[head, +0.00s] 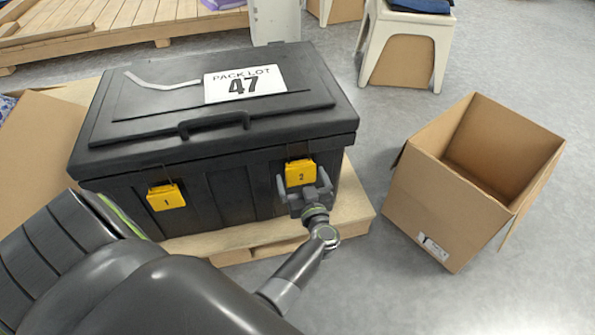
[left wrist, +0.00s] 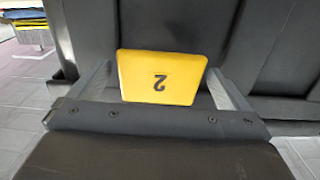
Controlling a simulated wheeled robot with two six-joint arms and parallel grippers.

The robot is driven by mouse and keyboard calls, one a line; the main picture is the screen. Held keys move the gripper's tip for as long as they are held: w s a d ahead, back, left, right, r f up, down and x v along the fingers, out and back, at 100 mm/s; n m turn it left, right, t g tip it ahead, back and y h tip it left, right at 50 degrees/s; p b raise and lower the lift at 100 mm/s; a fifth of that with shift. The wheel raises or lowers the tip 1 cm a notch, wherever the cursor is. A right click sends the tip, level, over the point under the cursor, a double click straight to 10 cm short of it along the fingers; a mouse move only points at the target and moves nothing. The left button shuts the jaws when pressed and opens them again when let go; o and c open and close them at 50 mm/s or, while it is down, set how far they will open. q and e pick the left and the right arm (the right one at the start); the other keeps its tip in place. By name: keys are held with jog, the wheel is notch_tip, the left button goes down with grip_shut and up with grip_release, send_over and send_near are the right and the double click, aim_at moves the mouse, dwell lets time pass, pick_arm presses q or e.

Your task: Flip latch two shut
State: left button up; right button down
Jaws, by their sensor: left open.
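In the left wrist view, latch two (left wrist: 161,77) appears upside down between the open fingers of the left gripper (left wrist: 160,88), with gaps at both sides. I cannot tell whether latch two is fastened. The right gripper is not in view.
The chest rests on a wooden pallet (head: 352,212). An open cardboard box (head: 440,205) stands on the floor to the right. A white stool (head: 407,35) is at the back, and a slatted wooden platform (head: 110,18) is at the back left.

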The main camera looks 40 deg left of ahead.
pick_arm(q)
jog(key=shift+w+a, duration=0.35)
jog(key=c, duration=1)
jog(key=shift+a+f+t+y+b, duration=0.15)
jog(key=shift+t+y+b, duration=0.15)
jog(key=shift+y+b, duration=0.1)
jog(key=shift+w+y, duration=0.1)
jog(key=shift+y, duration=0.3)
jog(key=shift+t, duration=0.3)
jog(key=o, duration=1)
